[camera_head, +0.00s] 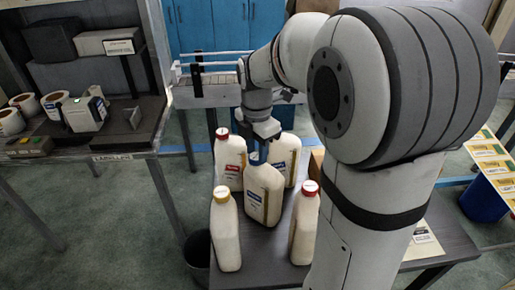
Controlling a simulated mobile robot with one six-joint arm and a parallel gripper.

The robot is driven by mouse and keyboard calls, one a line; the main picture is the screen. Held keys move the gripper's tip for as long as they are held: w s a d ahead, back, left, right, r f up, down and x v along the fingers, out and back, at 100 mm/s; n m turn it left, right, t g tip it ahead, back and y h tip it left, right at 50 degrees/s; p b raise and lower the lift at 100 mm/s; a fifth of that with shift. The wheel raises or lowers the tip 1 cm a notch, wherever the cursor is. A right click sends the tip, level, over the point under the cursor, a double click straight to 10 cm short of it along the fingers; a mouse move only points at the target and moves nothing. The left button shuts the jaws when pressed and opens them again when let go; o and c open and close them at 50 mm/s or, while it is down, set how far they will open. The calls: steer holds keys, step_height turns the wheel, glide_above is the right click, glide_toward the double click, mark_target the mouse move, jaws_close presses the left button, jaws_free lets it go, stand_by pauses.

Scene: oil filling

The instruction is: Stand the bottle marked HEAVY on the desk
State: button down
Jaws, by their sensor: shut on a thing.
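My gripper (261,148) points down and is shut on the top of a white bottle (263,193) with a blue-marked label. This bottle is upright among other bottles over the dark desk (258,262); I cannot tell whether its base touches the desk. A bottle with a red cap and red label (230,165) stands behind it to the left. Another blue-labelled bottle (287,150) stands behind it to the right. A yellow-capped bottle (225,238) is at front left and a red-capped one (304,228) at front right. The label words are too small to read.
My arm hides the desk's right middle. A labelling bench (120,142) with rolls and a machine stands at left. A conveyor (215,90) runs behind, before blue cabinets (210,25). A dark bin (197,250) is by the desk's left edge. Yellow cards (488,150) lie at right.

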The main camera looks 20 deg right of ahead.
steer(key=shift+c, duration=1.8)
jaws_free()
steer(key=shift+r+p, duration=2.85)
steer(key=shift+r, duration=0.7)
steer(key=s+f+m+t, duration=0.1)
steer(key=s+m+t, duration=0.2)
steer(key=s+m, duration=1.4)
steer(key=m, duration=0.5)
steer(key=shift+a+m, duration=0.35)
steer(key=shift+m, duration=0.05)
